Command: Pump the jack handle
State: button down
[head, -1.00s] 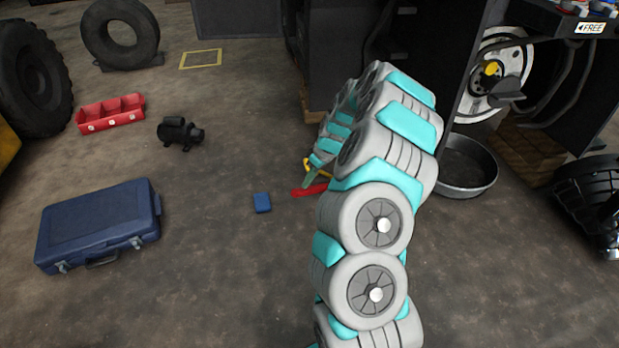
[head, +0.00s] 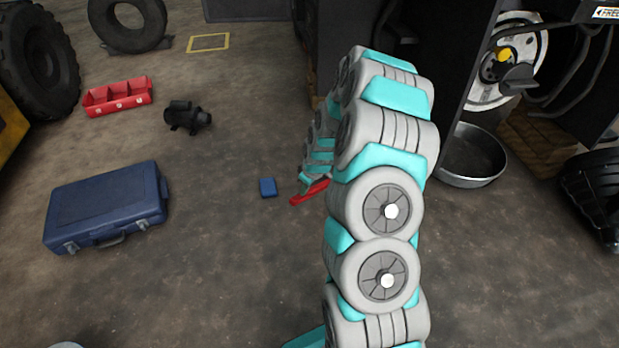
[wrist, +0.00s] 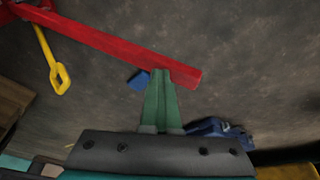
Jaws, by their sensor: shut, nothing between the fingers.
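The red jack handle (wrist: 125,45) runs across the upper part of the wrist view, sloping down to its free end at the right. In the head view its red end (head: 310,191) shows on the left of my arm; the rest of the jack is hidden behind the arm. My gripper (wrist: 160,72) is shut and empty, its green fingers together. Its tips overlap the handle's lower edge near the free end in the wrist view; I cannot tell whether they touch it.
A yellow looped piece (wrist: 57,75) hangs at the left in the wrist view. A small blue block (head: 267,187) lies left of the handle. A blue case (head: 105,205), a black motor (head: 186,117) and a red tray (head: 118,97) stand farther left. A round pan (head: 470,157) stands right of my arm.

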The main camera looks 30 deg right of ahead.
jog(key=s+a+f+h+b, duration=0.1)
jog(key=s+a+f+b, duration=0.1)
jog(key=f, duration=1.1)
jog(key=shift+a+f+t, duration=0.15)
jog(key=shift+a+t, duration=0.25)
jog(key=shift+a, duration=0.4)
jog(key=shift+f, duration=0.2)
jog(key=shift+r, duration=0.1)
jog(key=w+a+p+v, duration=0.1)
jog(key=a+v, duration=0.1)
jog(key=v, duration=1.2)
jog(key=shift+r+p, duration=0.4)
jog(key=shift+r, duration=0.05)
